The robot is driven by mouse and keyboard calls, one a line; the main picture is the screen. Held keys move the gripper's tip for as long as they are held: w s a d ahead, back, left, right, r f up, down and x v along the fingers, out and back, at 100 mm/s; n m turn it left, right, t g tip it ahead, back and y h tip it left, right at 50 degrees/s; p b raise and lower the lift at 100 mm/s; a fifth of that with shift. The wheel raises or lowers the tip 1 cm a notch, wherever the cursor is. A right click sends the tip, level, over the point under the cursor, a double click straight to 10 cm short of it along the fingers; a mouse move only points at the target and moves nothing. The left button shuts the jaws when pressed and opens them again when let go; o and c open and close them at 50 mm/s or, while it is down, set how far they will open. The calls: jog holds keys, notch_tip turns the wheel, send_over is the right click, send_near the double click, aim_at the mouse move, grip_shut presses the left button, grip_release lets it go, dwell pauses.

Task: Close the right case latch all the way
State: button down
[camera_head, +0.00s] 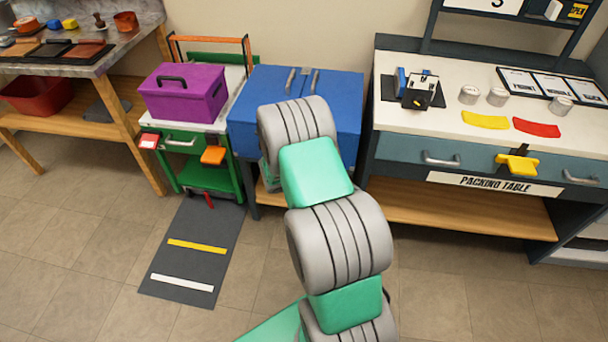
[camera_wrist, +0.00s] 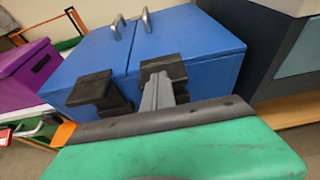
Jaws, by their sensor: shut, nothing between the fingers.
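The blue case (camera_head: 252,98) stands on a bench behind my arm, with two metal handles on its lid. In the wrist view its lid and front (camera_wrist: 195,45) fill the upper middle. Two dark latches sit at its front edge: the left latch (camera_wrist: 90,88) and the right latch (camera_wrist: 165,66). My gripper (camera_wrist: 158,80) is shut and empty, its grey fingertips in front of the right latch and partly covering it. I cannot tell whether they touch, or how far the latch is closed. My arm hides the latches in the head view.
A purple box (camera_head: 183,92) on a green cart (camera_head: 172,165) stands close on the left. The packing table (camera_head: 455,120) stands close on the right. A dark mat (camera_head: 195,255) lies on the floor at the left. Open floor lies in front.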

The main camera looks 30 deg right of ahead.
dwell(0.3)
jog(key=r+p+v, duration=0.1)
jog(key=r+v, duration=0.1)
jog(key=v, duration=1.1)
jog(key=shift+w+d+r+p, duration=0.35)
jog(key=shift+d+r, duration=0.05)
